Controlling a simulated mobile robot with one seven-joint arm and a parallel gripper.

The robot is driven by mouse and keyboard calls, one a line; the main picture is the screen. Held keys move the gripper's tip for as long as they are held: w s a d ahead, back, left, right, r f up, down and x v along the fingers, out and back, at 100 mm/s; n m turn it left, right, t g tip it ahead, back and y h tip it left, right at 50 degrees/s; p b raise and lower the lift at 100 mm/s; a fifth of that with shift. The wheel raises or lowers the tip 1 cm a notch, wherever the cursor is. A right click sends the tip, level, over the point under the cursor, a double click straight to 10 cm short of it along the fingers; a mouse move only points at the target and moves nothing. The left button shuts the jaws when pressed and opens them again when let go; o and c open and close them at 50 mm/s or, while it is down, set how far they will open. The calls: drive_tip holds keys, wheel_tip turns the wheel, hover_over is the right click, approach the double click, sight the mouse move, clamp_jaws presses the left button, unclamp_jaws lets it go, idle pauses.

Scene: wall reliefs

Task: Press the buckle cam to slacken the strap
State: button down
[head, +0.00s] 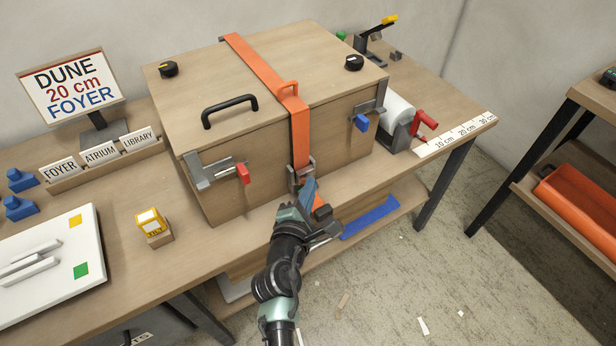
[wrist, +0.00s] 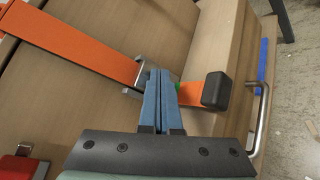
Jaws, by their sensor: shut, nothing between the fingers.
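The orange strap (head: 262,66) runs over the lid of a wooden chest (head: 235,150) and down its front to a grey metal buckle (head: 295,180). In the wrist view the strap (wrist: 75,40) meets the buckle (wrist: 142,72) just left of my fingertips. An orange tail with a black end (wrist: 216,90) sticks out to the right. My gripper (head: 312,184) is shut and empty, its blue fingers (wrist: 160,72) at the buckle. The fingers partly hide the buckle and its cam; a small green bit shows beside them. I cannot tell whether they touch the cam.
Latches with a red tab (head: 243,173) and a blue tab (head: 362,123) flank the buckle on the chest front. A black handle (head: 230,110) stands on the lid. A yellow block (head: 150,222) and white panel (head: 50,265) lie left on the bench. Floor to the right is mostly open.

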drive_tip(key=shift+w+a, duration=0.1)
drive_tip(key=shift+w, duration=0.05)
idle(0.4)
drive_tip(key=shift+s+d+p, duration=0.4)
drive_tip(key=shift+s+d, duration=0.1)
drive_tip(key=shift+s, duration=0.3)
drive_tip(key=shift+s+d+p, duration=0.5)
drive_tip(key=shift+s+d, duration=0.25)
drive_tip(key=shift+s, duration=0.25)
drive_tip(key=shift+s+d+p, duration=0.45)
drive_tip(key=shift+s+d, duration=0.3)
drive_tip(key=shift+s, duration=0.25)
